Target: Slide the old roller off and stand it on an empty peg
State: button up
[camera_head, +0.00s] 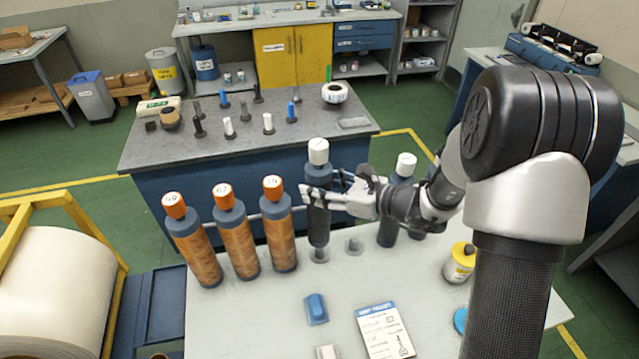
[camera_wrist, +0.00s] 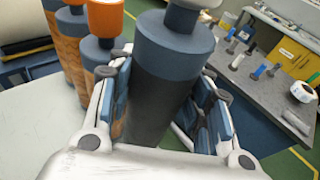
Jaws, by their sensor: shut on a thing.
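A dark roller with blue-grey upper part and white cap (camera_head: 319,150) stands upright over a peg base (camera_head: 319,257) on the pale table. I cannot tell whether it is seated or slightly raised. My gripper (camera_head: 318,194) comes from the right and is shut around its upper body. In the wrist view, the roller (camera_wrist: 168,75) is between the two fingers of the gripper (camera_wrist: 165,105). An empty peg (camera_head: 354,245) is just right of the held roller.
Three orange-capped brown rollers (camera_head: 236,235) stand in a row to the left. Another white-capped dark roller (camera_head: 389,228) stands behind my arm; more beside it is partly hidden.

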notch_tip(320, 180, down, 7)
jog(key=b, duration=0.5)
jog(key=shift+r, duration=0.1)
dwell(0.3)
jog(key=o, duration=1.3)
jog(key=v, duration=1.2)
